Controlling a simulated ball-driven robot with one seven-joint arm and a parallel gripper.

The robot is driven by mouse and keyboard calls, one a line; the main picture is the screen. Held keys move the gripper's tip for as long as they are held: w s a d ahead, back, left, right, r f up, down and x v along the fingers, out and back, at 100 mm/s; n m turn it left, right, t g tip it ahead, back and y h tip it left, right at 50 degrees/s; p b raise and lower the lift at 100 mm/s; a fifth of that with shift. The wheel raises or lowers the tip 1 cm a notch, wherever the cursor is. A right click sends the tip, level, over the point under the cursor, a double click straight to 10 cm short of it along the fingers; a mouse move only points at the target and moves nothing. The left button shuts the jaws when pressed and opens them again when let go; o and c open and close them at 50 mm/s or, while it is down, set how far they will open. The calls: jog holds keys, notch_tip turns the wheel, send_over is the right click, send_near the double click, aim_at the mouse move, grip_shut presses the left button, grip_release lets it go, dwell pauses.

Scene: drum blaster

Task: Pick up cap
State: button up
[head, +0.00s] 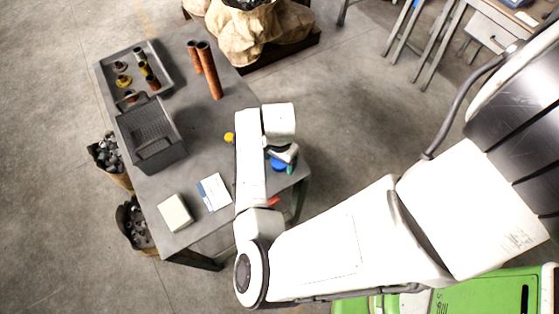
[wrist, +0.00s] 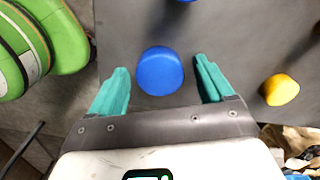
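A round blue cap (wrist: 160,71) sits on the grey table in the wrist view, centred between my gripper's two teal fingers. My gripper (wrist: 161,66) is open, one finger on each side of the cap with a gap to both. I cannot tell how far the fingertips are above the table. In the head view the blue cap (head: 278,164) shows near the table's right edge, partly hidden by my gripper (head: 285,160). A yellow cap-like piece (wrist: 281,89) lies to the right in the wrist view, and also shows in the head view (head: 229,137).
The grey table (head: 200,170) holds a tray (head: 103,76) with small parts, a mesh basket (head: 155,160), two copper-coloured tubes (head: 210,72), a paper (head: 213,191) and a pale box (head: 175,213). Another blue thing shows at the wrist view's top edge. Sacks (head: 245,25) stand behind.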

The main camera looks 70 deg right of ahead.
jog(key=c, duration=1)
